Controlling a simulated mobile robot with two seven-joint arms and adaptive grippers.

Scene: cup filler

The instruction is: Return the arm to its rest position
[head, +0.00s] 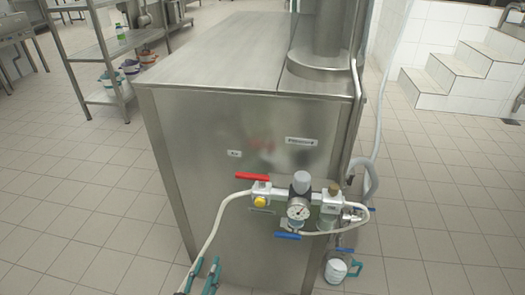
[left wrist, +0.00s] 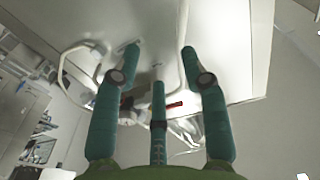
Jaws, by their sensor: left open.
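My left gripper (head: 205,274) is at the bottom edge of the head view, left of the valve assembly. Its teal fingers are apart with nothing between them. In the left wrist view, the gripper (left wrist: 160,54) also shows open and empty, with the metal cabinet beyond it. A white cup (head: 337,271) with a teal handle is below the outlet at the cabinet's lower right. The gripper is well to its left and apart from it. I cannot see what supports the cup or what it contains. My right gripper is not in view.
A steel cabinet (head: 235,140) fills the middle. Its front carries a red lever (head: 252,176), a gauge (head: 297,209), a blue lever (head: 286,236) and hoses. A shelf rack (head: 100,49) stands at the left, white steps (head: 455,72) at the right. Tiled floor (head: 95,215) is clear at left.

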